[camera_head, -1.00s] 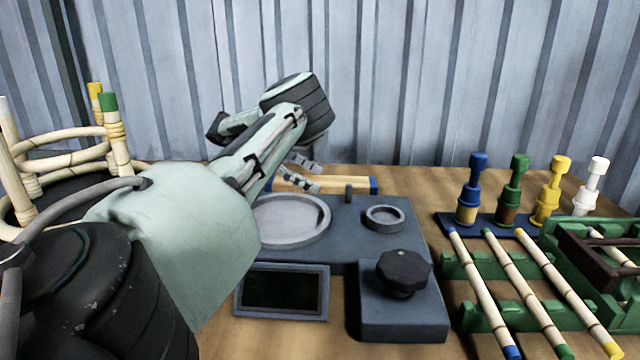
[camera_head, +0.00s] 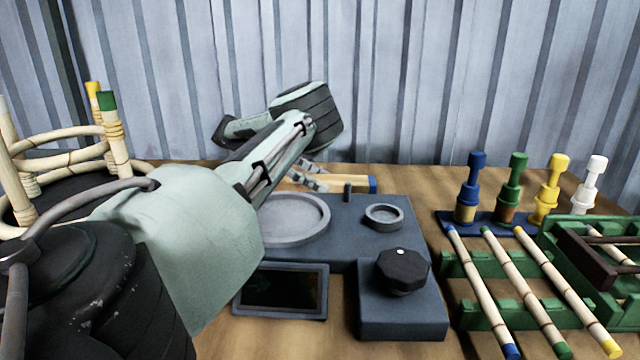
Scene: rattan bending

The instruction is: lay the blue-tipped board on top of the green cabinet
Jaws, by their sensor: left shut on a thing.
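A green cabinet cannot be clearly made out; a green framed structure (camera_head: 560,243) stands at the right edge, cut off by the picture. My right gripper is out of view.
The grey machine has a round dish (camera_head: 290,218), a small ring (camera_head: 384,216), a black knob (camera_head: 402,271) and a screen (camera_head: 283,288). Coloured pegs (camera_head: 515,190) and a green rack with tipped rods (camera_head: 490,290) stand right. A rattan frame (camera_head: 112,140) is left. Corrugated wall behind.

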